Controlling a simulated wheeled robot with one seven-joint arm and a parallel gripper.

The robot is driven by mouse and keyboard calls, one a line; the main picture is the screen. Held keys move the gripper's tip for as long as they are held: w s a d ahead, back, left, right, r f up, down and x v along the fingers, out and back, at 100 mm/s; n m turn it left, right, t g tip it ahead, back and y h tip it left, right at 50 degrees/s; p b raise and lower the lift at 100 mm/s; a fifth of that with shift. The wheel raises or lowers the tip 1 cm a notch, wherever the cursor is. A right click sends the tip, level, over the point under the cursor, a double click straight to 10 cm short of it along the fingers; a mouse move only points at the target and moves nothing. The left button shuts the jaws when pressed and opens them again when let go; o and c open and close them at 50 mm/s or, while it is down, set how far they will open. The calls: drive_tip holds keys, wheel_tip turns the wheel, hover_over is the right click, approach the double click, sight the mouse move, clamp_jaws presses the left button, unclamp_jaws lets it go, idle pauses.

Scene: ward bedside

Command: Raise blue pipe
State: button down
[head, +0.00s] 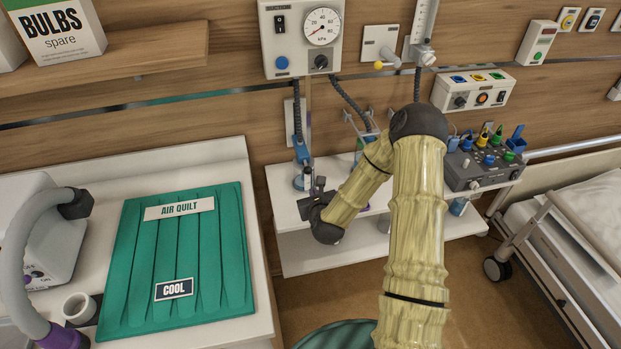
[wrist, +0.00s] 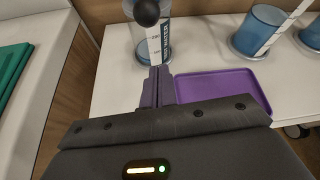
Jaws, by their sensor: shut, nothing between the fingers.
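A short upright blue pipe (head: 301,152) shows in the head view below a dark hose, just behind my gripper (head: 312,196). I cannot tell for certain that it is the task's pipe. In the wrist view my gripper (wrist: 160,72) has its purple fingers together with nothing between them. The fingertips point at a clear, blue-tinted cylinder (wrist: 141,48) with a white label and a dark round knob in front of it. I cannot tell whether the fingers touch the cylinder. Its lower part is partly hidden by the fingers.
A purple tray (wrist: 225,90) lies on the white shelf (wrist: 112,75) beside my fingers. Blue cups (wrist: 258,32) stand behind it. A gauge panel (head: 300,40) hangs above. A white cabinet with a green air quilt (head: 120,270) stands left, a bed (head: 590,215) right.

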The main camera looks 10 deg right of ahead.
drive_tip(key=w, duration=0.2)
drive_tip(key=w+p, duration=0.1)
drive_tip(key=shift+d+f, duration=0.3)
drive_tip(key=shift+w+a+r+p, duration=0.1)
drive_tip(key=shift+a+r+p, duration=0.15)
drive_tip(key=shift+r+p, duration=0.25)
drive_tip(key=shift+a+r+p, duration=0.25)
drive_tip(key=shift+r, duration=0.8)
drive_tip(key=shift+d+r, duration=0.1)
wheel_tip(320, 180, up, 11)
drive_tip(key=p, duration=0.4)
drive_tip(key=shift+r, duration=0.2)
